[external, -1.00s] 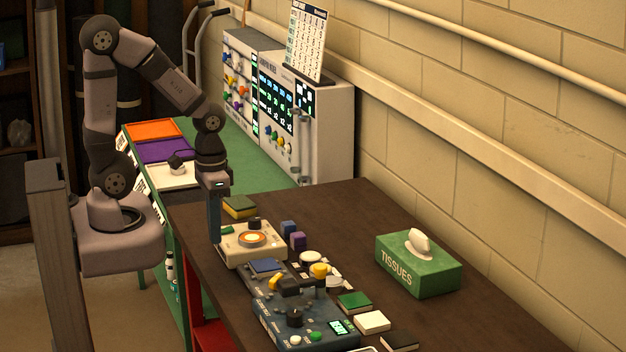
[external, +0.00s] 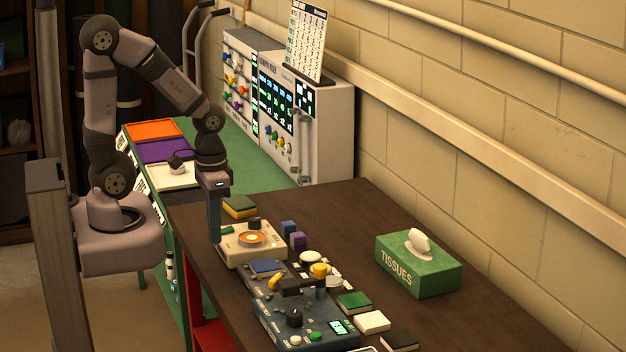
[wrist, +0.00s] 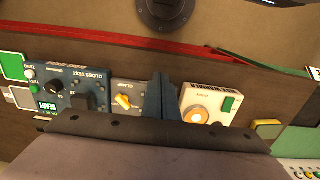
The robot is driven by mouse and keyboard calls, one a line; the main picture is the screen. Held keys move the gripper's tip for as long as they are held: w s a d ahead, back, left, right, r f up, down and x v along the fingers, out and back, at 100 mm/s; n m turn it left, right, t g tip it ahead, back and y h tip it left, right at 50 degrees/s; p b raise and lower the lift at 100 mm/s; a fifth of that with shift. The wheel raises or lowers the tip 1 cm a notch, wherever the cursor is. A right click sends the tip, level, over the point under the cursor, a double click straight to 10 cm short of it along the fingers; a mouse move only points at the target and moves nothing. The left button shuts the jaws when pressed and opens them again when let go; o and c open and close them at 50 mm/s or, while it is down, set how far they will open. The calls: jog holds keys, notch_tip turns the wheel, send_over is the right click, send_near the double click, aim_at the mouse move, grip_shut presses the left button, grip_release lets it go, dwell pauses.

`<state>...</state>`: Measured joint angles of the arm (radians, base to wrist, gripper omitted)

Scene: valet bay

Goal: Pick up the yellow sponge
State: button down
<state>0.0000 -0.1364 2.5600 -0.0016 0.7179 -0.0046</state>
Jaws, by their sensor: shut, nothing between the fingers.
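The yellow sponge, a small yellow block with a dark green top (external: 240,207), lies flat on the brown table near its far left corner. It also shows at the right in the wrist view (wrist: 267,130). My gripper (external: 215,240) points down at the left side of the cream device, apart from the sponge, which lies behind it and to its right. In the wrist view the fingers (wrist: 161,96) are together with nothing between them. They overlap the gap between the grey clamp unit and the cream device.
The cream device with an orange disc (external: 251,238) stands beside my gripper. The clamp unit (external: 266,266) and gloss tester (external: 300,325) stand nearer the camera. Small blocks (external: 297,240) sit to the right. A green tissue box (external: 418,270) stands at right; table around it is clear.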

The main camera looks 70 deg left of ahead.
jog(key=c, duration=2.5)
grip_release()
jog(key=o, duration=2.4)
jog(key=shift+r, duration=0.1)
